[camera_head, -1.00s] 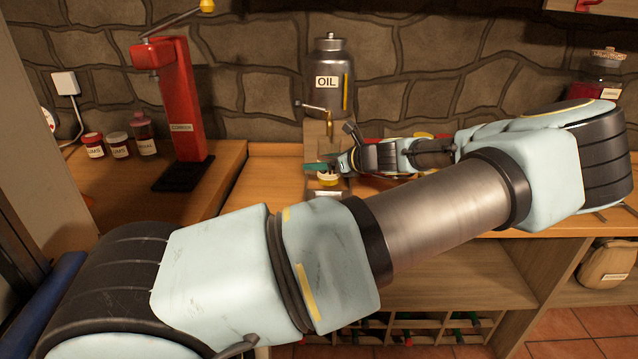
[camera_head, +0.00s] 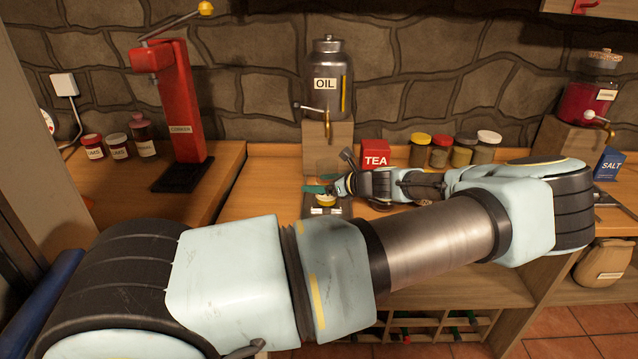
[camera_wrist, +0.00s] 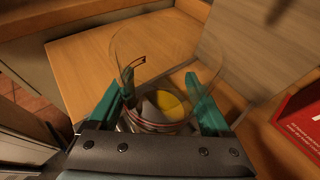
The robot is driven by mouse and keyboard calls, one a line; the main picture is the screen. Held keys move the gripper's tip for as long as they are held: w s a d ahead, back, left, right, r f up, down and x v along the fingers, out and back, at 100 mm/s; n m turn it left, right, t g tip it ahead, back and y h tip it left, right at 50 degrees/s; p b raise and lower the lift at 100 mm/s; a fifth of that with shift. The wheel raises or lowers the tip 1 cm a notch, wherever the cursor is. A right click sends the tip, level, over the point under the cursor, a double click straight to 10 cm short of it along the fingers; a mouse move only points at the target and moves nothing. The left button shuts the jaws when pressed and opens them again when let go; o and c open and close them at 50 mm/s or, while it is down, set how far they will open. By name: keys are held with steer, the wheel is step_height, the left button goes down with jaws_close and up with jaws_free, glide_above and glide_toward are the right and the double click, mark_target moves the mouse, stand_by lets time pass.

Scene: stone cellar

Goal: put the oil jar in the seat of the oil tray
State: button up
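The oil jar (camera_wrist: 150,62) is clear glass. In the wrist view it sits between the two teal fingers of my gripper (camera_wrist: 158,102), which is shut on it. Yellow and pale grey patches show at its lower end. In the head view my gripper (camera_head: 324,189) is low in front of the oil dispenser's wooden stand, and the jar (camera_head: 325,200) shows only as a small yellow and white patch. A dark surface, apparently the oil tray (camera_head: 341,207), shows beside and below the jar. My arm hides much of it, and I cannot tell whether the jar touches its seat.
The grey OIL dispenser (camera_head: 327,85) with a brass tap stands on a wooden block (camera_head: 340,140) behind my gripper. A red TEA box (camera_head: 375,154) and several spice jars (camera_head: 440,150) stand to the right. A red corker (camera_head: 182,105) stands left. Bare counter (camera_head: 255,190) lies between.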

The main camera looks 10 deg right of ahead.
steer(key=shift+o, duration=1.1)
steer(key=shift+r, duration=0.15)
steer(key=shift+s+d, duration=0.2)
steer(key=b+v, duration=0.3)
steer(key=v, duration=0.8)
steer(key=shift+s+d+r, duration=0.1)
steer(key=shift+s+r, duration=0.05)
